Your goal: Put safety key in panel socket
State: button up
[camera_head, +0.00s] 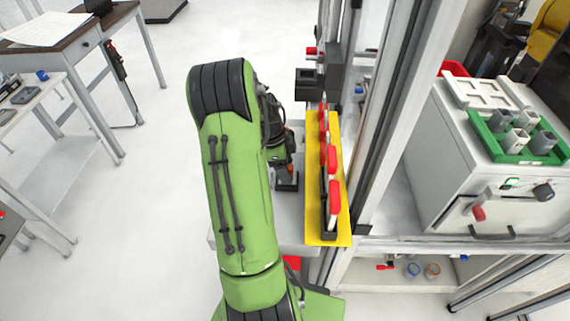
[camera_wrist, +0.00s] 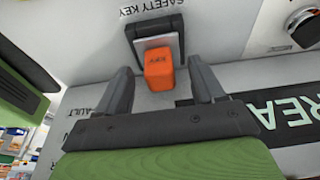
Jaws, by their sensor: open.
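In the wrist view, the orange safety key (camera_wrist: 158,70) is at the dark-framed panel socket (camera_wrist: 150,36), under an upside-down "SAFETY KEY" label. The key covers the lower part of the socket; how deep it sits I cannot tell. My gripper (camera_wrist: 160,82) is open, with one finger on each side of the key and a visible gap on both sides. In the head view, my green arm hides most of the gripper and the socket.
The panel (camera_wrist: 85,40) also carries a round knob (camera_wrist: 306,25) at upper right. In the head view, a yellow plate (camera_head: 339,215) with red-handled parts stands right of my arm, beside a metal frame post (camera_head: 395,125). A white cabinet (camera_head: 440,150) is further right. Open floor lies left.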

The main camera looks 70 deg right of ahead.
jog(key=v, duration=1.5)
jog(key=shift+r+p, duration=0.4)
